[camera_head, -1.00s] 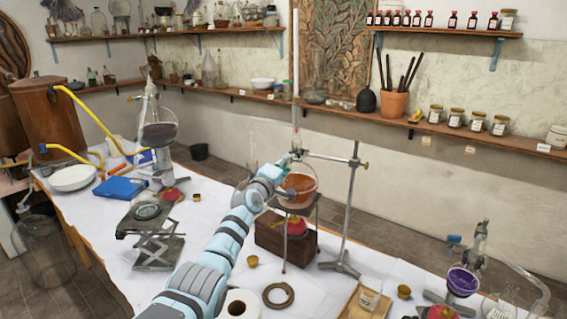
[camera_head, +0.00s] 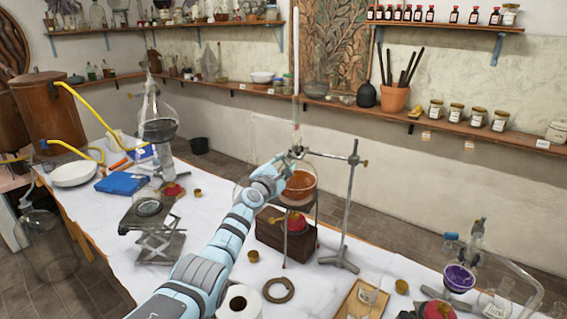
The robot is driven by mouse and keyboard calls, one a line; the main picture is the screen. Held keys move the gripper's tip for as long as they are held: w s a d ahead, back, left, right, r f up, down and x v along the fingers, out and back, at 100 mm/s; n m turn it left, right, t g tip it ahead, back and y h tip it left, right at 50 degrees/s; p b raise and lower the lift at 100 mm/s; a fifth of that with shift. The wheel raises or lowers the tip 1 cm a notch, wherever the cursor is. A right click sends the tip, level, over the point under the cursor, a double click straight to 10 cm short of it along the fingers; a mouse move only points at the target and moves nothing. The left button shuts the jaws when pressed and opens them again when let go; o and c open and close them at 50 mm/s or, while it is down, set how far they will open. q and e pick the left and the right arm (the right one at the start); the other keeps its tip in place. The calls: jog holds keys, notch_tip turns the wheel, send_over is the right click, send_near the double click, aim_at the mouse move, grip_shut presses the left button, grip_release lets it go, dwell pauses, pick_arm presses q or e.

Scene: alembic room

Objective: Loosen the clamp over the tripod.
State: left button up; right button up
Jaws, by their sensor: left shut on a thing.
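The clamp (camera_head: 327,156) reaches left from a metal stand (camera_head: 351,195) to the neck of a round flask of amber liquid (camera_head: 301,188). The flask sits over a tripod (camera_head: 317,222) with a red-topped burner (camera_head: 297,223) beneath it. My left gripper (camera_head: 290,157) is at the flask neck, shut on the clamp at its left end. The fingers are small here and partly hide the clamp's jaws and the flask's left side. My right gripper is not in view.
A tall glass tube (camera_head: 296,70) rises above the flask. A wooden block (camera_head: 268,232) stands by the tripod. A ring (camera_head: 278,289), a paper roll (camera_head: 239,302) and a wooden tray (camera_head: 354,302) lie in front. Purple-filled glassware (camera_head: 459,278) stands at the right.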

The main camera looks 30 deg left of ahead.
pick_arm(q)
jog(key=shift+f+n, duration=0.15)
jog(key=shift+n, duration=1.15)
jog(key=o, duration=1.2)
jog(key=shift+c, duration=0.2)
